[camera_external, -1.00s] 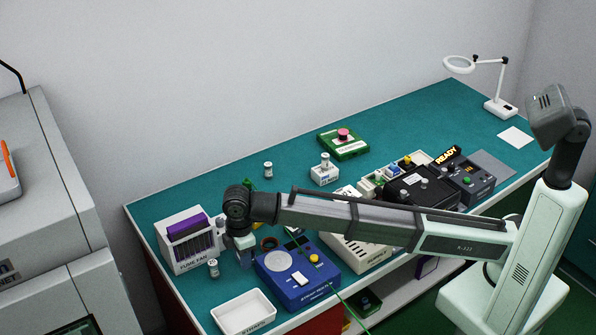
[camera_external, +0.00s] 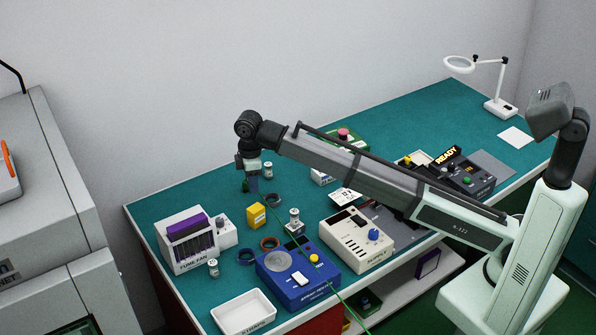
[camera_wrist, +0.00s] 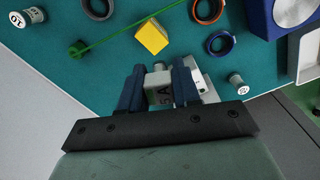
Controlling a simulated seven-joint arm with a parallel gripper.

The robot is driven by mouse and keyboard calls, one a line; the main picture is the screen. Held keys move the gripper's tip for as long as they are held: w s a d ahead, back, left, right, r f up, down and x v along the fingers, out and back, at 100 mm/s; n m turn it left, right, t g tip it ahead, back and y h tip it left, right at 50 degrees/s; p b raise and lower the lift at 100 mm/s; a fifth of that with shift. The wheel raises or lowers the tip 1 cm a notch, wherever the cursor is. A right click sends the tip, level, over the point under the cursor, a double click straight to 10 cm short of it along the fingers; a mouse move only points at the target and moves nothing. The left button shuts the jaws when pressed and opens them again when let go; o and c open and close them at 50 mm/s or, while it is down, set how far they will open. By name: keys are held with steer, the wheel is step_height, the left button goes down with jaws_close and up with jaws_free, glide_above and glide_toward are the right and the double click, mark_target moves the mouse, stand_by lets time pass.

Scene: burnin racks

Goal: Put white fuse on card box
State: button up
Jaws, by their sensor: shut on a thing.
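My gripper (camera_wrist: 160,88) is shut on a small pale piece with dark lettering (camera_wrist: 161,92), which looks like the white fuse. In the outside view my gripper (camera_external: 253,187) hangs above the left part of the bench, behind the yellow cube, and the held piece is hard to make out. The white box labelled FUSE FAN (camera_external: 196,262), with purple and dark cards, stands at the left end of the bench, lower left of my gripper. It looks like the card box. A white block (camera_external: 228,233) stands against its right side.
A yellow cube (camera_external: 256,215), several rings (camera_external: 269,243) and small white cylinders (camera_external: 213,268) lie around. A blue device (camera_external: 297,277) and a white tray (camera_external: 243,312) are at the front. A thin green cable (camera_wrist: 120,34) crosses the bench.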

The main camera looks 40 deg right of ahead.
mark_target(255, 208)
steer(key=shift+w+d+f+n, duration=0.15)
steer(key=shift+f+n, duration=0.55)
steer(key=shift+f, duration=0.7)
steer(key=shift+w+d+f+n, duration=0.2)
steer(key=shift+f+n, duration=0.5)
steer(key=shift+f, duration=0.75)
steer(key=shift+w+d+f+n, duration=0.15)
steer(key=shift+f+n, duration=0.55)
steer(key=shift+f, duration=0.7)
steer(key=shift+f, duration=0.2)
steer(key=o, duration=1)
steer(key=shift+o, duration=0.2)
steer(key=shift+r, duration=0.1)
step_height(255, 208, up, 12)
steer(key=shift+r, duration=0.15)
